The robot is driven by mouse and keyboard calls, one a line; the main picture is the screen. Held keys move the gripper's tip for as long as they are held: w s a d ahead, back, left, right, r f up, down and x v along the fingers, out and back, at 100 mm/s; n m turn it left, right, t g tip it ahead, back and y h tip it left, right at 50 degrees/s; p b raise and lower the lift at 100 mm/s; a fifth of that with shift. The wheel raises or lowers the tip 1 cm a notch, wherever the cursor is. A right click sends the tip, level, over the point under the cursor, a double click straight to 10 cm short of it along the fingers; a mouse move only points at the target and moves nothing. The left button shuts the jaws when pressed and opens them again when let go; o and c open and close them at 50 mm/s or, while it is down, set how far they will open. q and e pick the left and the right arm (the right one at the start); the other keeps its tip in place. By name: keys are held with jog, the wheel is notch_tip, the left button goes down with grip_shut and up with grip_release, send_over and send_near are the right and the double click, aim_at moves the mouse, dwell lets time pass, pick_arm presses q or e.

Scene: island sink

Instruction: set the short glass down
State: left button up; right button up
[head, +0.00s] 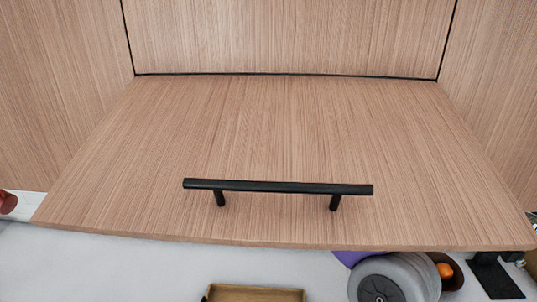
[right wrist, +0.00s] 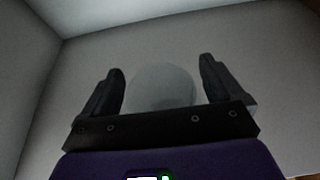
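In the right wrist view, the short glass (right wrist: 162,86) is a dim, round, see-through grey shape. It lies between the two black fingers of my right gripper (right wrist: 161,78). The fingers stand wide apart, one on each side of the glass. The picture is too dark to tell whether they press on it, and the glass's base and what is under it are hidden. The head view shows neither the glass nor my right gripper's fingers. My left gripper is in neither view.
A wooden door panel (head: 270,130) with a black bar handle (head: 280,187) fills most of the head view. Below it are a white counter (head: 150,262), a wooden tray (head: 255,293) and a bowl (head: 456,272) with an orange fruit (head: 445,270). Plain grey walls (right wrist: 260,40) surround my right gripper.

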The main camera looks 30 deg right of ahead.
jog(key=shift+r, duration=0.1)
jog(key=shift+s+a+r, duration=0.1)
jog(key=shift+s+r, duration=0.05)
jog(key=s+a+b, duration=0.3)
jog(key=s+a, duration=0.3)
jog(key=s, duration=0.5)
jog(key=shift+a+r+b, duration=0.15)
jog(key=shift+a+b, duration=0.15)
jog(key=shift+a, duration=0.05)
